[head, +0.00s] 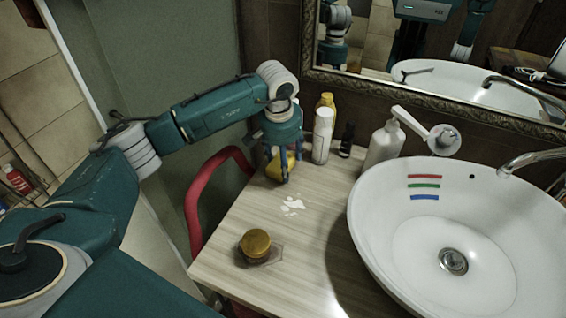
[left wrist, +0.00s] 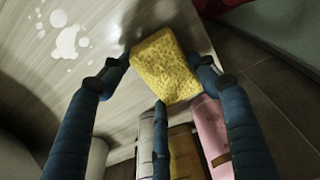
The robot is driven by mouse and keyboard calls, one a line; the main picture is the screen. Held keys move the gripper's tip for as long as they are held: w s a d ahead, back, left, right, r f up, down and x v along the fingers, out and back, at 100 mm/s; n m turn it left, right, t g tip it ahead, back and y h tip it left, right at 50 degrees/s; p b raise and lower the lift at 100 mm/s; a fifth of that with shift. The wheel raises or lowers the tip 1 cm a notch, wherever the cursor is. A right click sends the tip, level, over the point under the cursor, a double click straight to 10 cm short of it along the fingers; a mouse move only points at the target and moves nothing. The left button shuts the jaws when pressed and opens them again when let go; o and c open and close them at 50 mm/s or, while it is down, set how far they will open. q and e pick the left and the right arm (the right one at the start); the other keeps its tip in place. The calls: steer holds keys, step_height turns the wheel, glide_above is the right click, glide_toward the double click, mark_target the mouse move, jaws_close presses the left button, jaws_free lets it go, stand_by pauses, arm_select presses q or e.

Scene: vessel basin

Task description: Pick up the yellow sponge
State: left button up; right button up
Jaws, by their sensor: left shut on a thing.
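The yellow sponge (left wrist: 165,68) is between the blue fingers of my left gripper (left wrist: 160,85) in the left wrist view. In the head view my left gripper (head: 282,165) points down over the back left corner of the wooden counter (head: 318,220), with part of the sponge (head: 279,167) showing between its fingers. The gripper is shut on the sponge. I cannot tell whether the sponge touches the counter. My right gripper is not in view.
White and yellow bottles (head: 322,135) stand just right of the gripper, with a pump dispenser (head: 384,145) farther right. A white basin (head: 390,215) fills the right side. A round gold-lidded jar (head: 255,244) stands near the front. White splotches (head: 293,205) mark the counter's middle.

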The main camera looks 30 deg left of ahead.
arm_select(q)
step_height(320, 180, up, 20)
steer(key=p, duration=1.1)
